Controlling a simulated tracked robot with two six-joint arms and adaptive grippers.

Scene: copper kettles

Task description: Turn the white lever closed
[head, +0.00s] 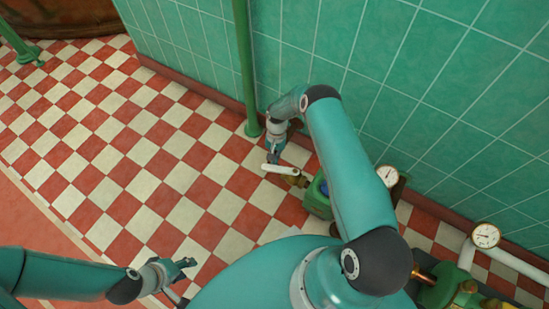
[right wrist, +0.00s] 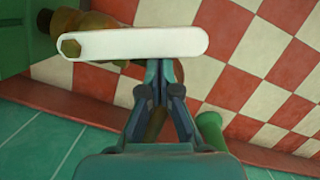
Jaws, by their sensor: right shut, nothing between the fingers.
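The white lever (head: 278,169) sits on a brass valve (head: 301,181) near the wall in the head view. My left gripper (head: 186,272) is open and empty, low over the floor, far from the lever.
A green pump body (head: 317,197) adjoins the valve, partly hidden by my right arm. A green vertical pipe (head: 246,70) stands by the tiled wall. Gauges (head: 388,176) (head: 486,235) and pipework are at the right. The checkered floor (head: 130,150) at left is clear.

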